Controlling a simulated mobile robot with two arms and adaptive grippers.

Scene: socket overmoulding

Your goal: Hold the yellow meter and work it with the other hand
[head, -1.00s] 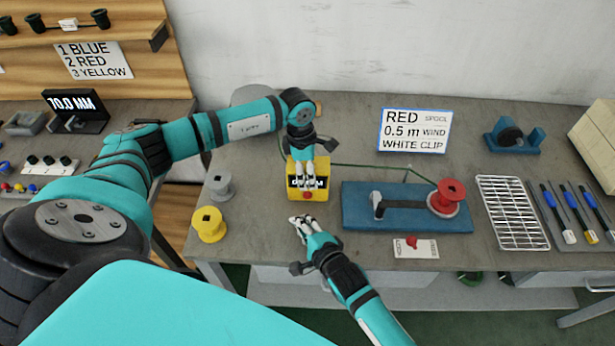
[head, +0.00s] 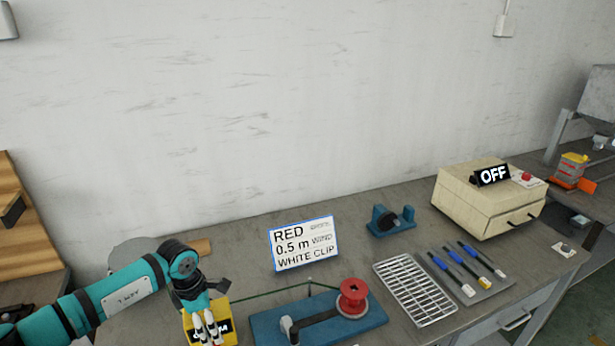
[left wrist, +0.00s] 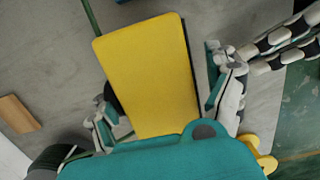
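The yellow meter (head: 229,333) stands at the bottom left of the head view, its dark display partly covered by white finger links. My left gripper (head: 208,326) is over it from above. In the left wrist view the meter's plain yellow face (left wrist: 145,70) lies between the left gripper's two fingers (left wrist: 163,103). A thin gap seems to show on the right side; whether the fingers press on the meter I cannot tell. The white and black fingers of my right gripper (left wrist: 255,58) come in from the right edge, close beside the meter. The right gripper is outside the head view.
Right of the meter are a blue winding base (head: 265,327) with a red spool (head: 352,298), a wire rack (head: 412,288), several blue-handled tools (head: 452,269) and a beige box (head: 480,213) marked OFF. A sign (head: 304,243) stands behind. A yellow spool (left wrist: 262,158) shows in the left wrist view.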

